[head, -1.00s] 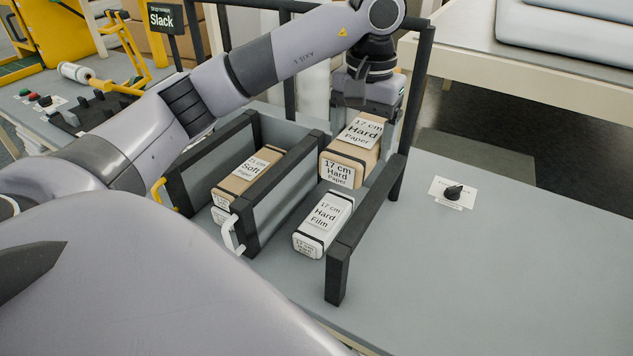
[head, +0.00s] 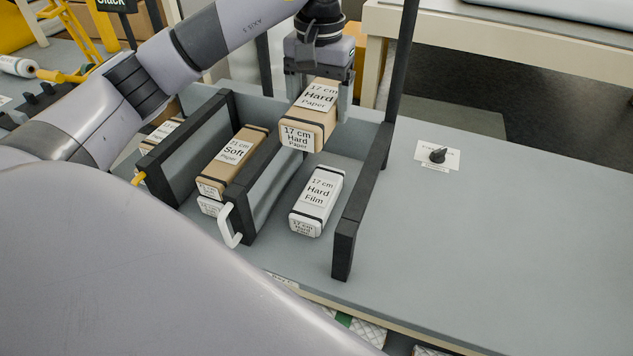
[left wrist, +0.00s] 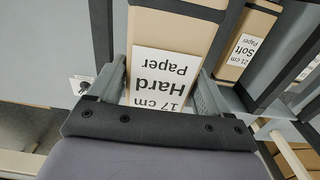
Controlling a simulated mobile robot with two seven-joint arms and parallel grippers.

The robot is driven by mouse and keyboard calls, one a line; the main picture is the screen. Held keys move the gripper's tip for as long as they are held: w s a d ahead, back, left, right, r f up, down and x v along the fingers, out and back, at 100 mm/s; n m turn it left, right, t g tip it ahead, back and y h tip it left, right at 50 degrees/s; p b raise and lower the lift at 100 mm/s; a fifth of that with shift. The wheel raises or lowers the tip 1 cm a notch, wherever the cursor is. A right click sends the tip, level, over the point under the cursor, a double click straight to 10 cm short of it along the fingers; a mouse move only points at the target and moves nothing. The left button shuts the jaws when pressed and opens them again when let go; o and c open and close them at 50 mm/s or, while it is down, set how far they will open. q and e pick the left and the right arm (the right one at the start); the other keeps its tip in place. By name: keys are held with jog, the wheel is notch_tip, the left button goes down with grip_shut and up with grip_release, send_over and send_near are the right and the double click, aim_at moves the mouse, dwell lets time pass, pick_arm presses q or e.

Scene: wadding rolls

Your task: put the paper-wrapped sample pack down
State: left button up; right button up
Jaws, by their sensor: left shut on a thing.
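The paper-wrapped sample pack (head: 309,112) is brown with white labels reading "17 cm Hard Paper". My left gripper (head: 318,88) is shut on it, gripping its far part from above. The pack appears held up at the back of the right-hand bay, behind the white "17 cm Hard Film" pack (head: 317,200); its underside is hidden. In the left wrist view the pack (left wrist: 165,75) lies between the two fingers (left wrist: 165,85). My right gripper is not in view.
Dark dividers (head: 262,185) part the bays. A "21 cm Soft Paper" pack (head: 232,160) lies on a white one in the middle bay; another brown pack (head: 160,135) is further left. A dial on a white card (head: 437,156) sits right. The grey tabletop (head: 480,240) is clear there.

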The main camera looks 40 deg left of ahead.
aim_at(319, 191)
pick_arm(q)
notch_tip(319, 191, down, 18)
jog(key=shift+r+p, duration=0.15)
jog(key=shift+p, duration=0.45)
jog(key=shift+f, duration=0.2)
jog(key=o, duration=1)
jog(key=shift+r, duration=0.4)
notch_tip(319, 191, up, 12)
jog(key=b, duration=0.1)
jog(key=shift+f, duration=0.2)
